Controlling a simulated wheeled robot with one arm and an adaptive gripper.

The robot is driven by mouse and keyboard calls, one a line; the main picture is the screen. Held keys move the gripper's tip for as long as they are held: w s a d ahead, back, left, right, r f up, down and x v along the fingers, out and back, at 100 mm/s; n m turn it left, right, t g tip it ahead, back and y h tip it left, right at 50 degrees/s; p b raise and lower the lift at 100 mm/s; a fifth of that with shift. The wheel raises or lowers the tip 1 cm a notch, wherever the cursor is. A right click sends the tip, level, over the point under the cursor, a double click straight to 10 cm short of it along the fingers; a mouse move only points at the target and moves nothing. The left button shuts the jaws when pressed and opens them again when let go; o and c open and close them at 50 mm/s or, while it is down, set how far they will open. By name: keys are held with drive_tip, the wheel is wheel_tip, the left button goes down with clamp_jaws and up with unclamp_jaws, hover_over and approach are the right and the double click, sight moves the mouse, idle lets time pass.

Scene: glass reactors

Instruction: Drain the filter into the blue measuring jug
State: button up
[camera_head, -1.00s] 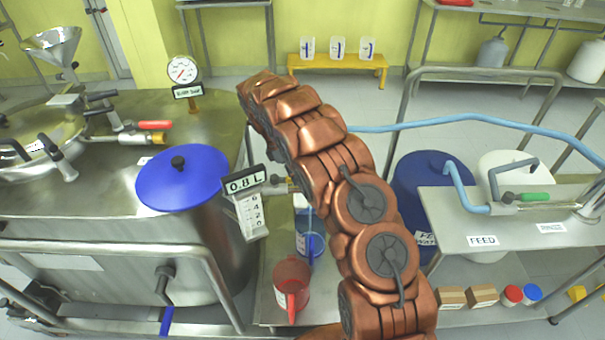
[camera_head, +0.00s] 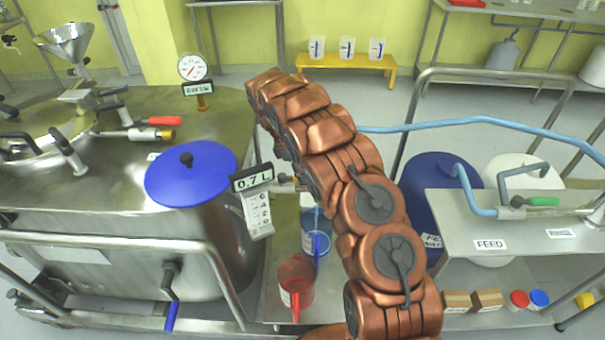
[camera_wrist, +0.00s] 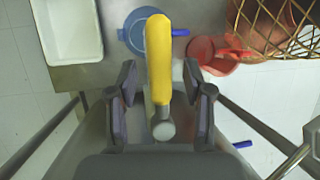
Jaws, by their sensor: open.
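The blue measuring jug (camera_head: 316,241) stands upright on a low steel shelf, partly hidden by my arm. It also shows in the wrist view (camera_wrist: 133,36), partly behind a yellow valve handle (camera_wrist: 158,60). My gripper (camera_wrist: 160,80) is open, with one finger on each side of the handle and gaps between. In the head view my gripper is hidden behind my arm. A steel vessel with a blue lid (camera_head: 190,174) stands left of the jug. A display (camera_head: 251,177) beside it reads 0.7 L.
A red jug (camera_head: 296,284) stands close to the blue jug. A steel rail (camera_head: 130,238) runs before the vessel. A feed table (camera_head: 500,220) stands at right.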

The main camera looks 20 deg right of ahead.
drive_tip(key=v, duration=1.1)
drive_tip(key=shift+r, duration=0.35)
drive_tip(key=shift+w+a, duration=0.1)
